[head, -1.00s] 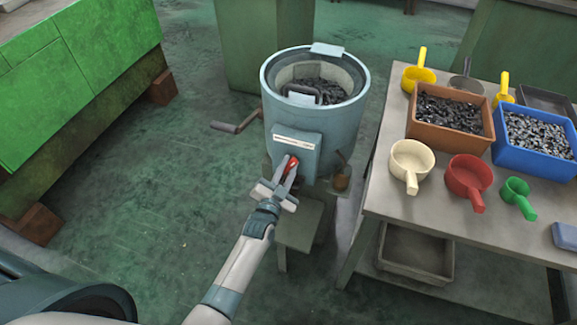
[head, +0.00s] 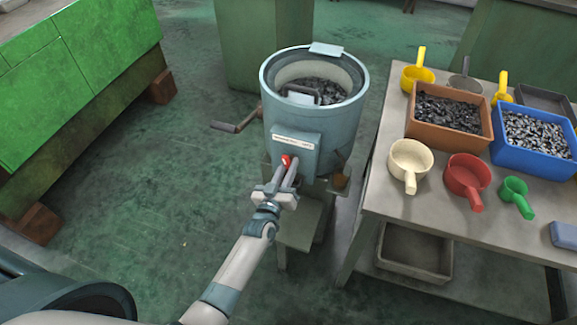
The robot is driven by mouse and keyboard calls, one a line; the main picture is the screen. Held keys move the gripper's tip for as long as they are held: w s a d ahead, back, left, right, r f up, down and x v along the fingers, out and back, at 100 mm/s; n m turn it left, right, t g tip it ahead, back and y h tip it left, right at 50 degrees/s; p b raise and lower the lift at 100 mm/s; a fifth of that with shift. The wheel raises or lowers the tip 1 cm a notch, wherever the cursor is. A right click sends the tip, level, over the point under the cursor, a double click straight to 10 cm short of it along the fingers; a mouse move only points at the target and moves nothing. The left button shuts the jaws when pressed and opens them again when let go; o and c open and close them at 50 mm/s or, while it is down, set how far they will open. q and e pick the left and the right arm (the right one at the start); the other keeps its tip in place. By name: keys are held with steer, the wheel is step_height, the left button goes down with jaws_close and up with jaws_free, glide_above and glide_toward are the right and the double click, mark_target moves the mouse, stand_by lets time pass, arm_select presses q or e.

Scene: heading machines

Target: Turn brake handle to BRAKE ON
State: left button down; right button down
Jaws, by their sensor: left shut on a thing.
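The red brake handle (head: 286,160) is on the front panel (head: 298,150) of a grey-blue drum machine (head: 302,115) in the head view. A pale label strip with print too small to read runs along the top of the panel. My left gripper (head: 287,168) is at the panel and shut on the red handle. Its fingers cover much of the handle, so the exact angle is hard to tell. My right gripper is not in view.
A crank (head: 236,127) sticks out on the drum's left side. A table (head: 400,204) at right holds a brown bin (head: 450,134), a blue bin (head: 531,157) and several scoops. A green cabinet (head: 75,75) stands at left; the floor between is clear.

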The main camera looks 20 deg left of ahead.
arm_select(q)
steer(key=shift+n, duration=1)
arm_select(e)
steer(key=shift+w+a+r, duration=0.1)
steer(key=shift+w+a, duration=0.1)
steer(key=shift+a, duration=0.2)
arm_select(q)
steer(key=c, duration=1.6)
jaws_free()
steer(key=shift+c, duration=0.2)
steer(key=shift+s, duration=0.15)
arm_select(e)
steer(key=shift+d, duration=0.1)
